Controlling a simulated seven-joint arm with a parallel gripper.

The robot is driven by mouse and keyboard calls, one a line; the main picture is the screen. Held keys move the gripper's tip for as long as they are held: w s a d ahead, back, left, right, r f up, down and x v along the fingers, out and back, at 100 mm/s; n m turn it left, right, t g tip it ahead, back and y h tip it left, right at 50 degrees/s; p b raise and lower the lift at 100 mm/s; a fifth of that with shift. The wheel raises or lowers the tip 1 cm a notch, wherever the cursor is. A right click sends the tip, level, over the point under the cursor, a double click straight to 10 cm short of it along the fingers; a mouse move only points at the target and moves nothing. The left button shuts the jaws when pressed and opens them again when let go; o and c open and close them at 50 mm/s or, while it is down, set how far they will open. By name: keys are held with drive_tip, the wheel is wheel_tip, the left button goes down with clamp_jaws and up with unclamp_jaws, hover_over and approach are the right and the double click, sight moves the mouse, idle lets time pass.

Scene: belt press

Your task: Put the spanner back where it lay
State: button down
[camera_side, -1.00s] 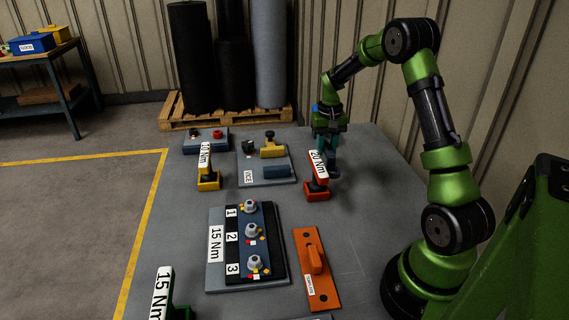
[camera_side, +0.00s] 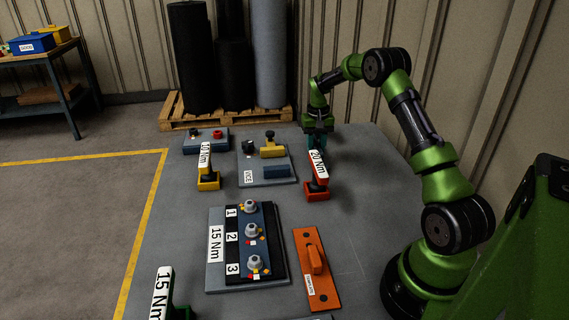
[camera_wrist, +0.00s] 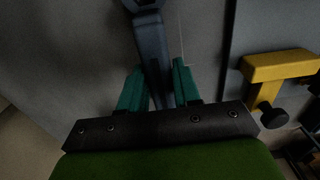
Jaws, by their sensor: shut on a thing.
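The spanner (camera_wrist: 150,42) is a dark blue-grey metal bar in the wrist view, with a wider head at the top edge of the picture. My gripper (camera_wrist: 158,76) has its teal fingers shut on the spanner's shaft, one finger on each side. In the side view my gripper (camera_side: 318,139) is low near the back edge of the table, behind the red 20 Nm tool. I cannot make out the spanner in the side view, nor tell whether it touches the table.
The red 20 Nm tool (camera_side: 317,181) stands in front of my gripper. The vice plate (camera_side: 253,181) is to its left, its yellow jaw (camera_wrist: 281,66) at right in the wrist view. A yellow 10 Nm tool (camera_side: 207,179) stands farther left. The table (camera_side: 365,170) is bare at right.

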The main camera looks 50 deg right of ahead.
drive_tip(key=shift+f, duration=0.15)
drive_tip(key=c, duration=0.8)
unclamp_jaws()
